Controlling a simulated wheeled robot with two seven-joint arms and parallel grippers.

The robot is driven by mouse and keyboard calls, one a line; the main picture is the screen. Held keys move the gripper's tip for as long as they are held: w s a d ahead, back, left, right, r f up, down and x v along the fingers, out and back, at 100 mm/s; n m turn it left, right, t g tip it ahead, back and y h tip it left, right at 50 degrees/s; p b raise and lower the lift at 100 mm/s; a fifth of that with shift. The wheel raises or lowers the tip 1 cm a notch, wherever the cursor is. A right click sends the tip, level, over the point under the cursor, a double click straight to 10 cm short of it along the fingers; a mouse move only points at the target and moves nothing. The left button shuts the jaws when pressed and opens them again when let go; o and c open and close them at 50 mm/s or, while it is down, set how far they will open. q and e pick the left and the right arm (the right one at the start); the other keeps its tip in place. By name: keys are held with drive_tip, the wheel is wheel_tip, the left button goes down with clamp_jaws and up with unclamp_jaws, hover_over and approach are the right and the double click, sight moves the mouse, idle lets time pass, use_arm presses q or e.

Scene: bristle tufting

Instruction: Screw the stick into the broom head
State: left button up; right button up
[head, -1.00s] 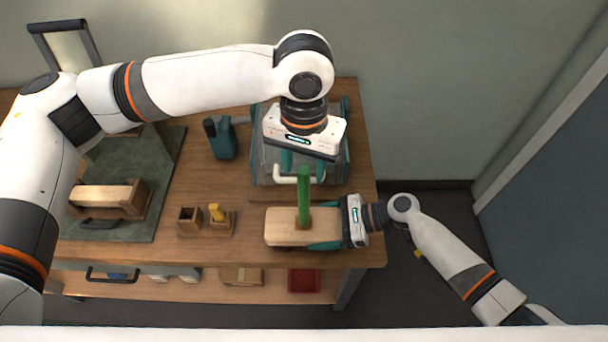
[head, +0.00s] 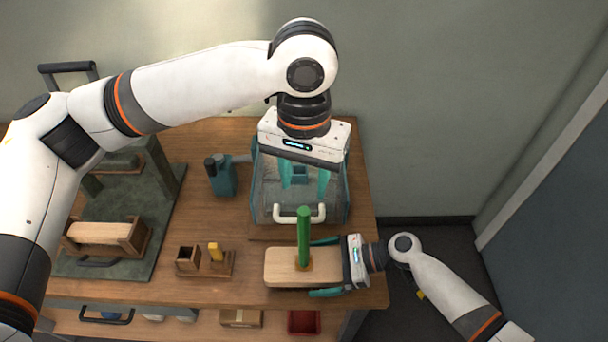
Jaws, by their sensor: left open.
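The broom head (head: 279,276) is a pale wooden block lying flat near the table's front right. The green stick (head: 304,237) stands upright in a brown collar on it; how deep it is seated cannot be seen. My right gripper (head: 325,267) comes from the right, its teal fingers along the block's far and near sides. They look spread, with slight gaps to the wood. My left gripper (head: 304,184) is open and empty, pointing down behind the stick, over the clear box; it is apart from the stick.
The clear teal-edged box (head: 262,196) with a white handle (head: 300,214) stands behind the broom head. A small wooden holder with a yellow piece (head: 215,253) and an open wooden cup (head: 188,259) stand to the left. A teal bottle-like tool (head: 222,178) is farther back. A green mat (head: 160,205) lies left.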

use_arm(q)
drive_tip(key=shift+f+b, duration=0.8)
use_arm(e)
drive_tip(key=v, duration=1)
drive_tip(key=shift+d, duration=0.35)
drive_tip(key=shift+d+r, duration=0.35)
drive_tip(key=shift+d, duration=0.25)
use_arm(q)
drive_tip(key=shift+d, duration=0.1)
use_arm(e)
drive_tip(key=shift+d, duration=0.1)
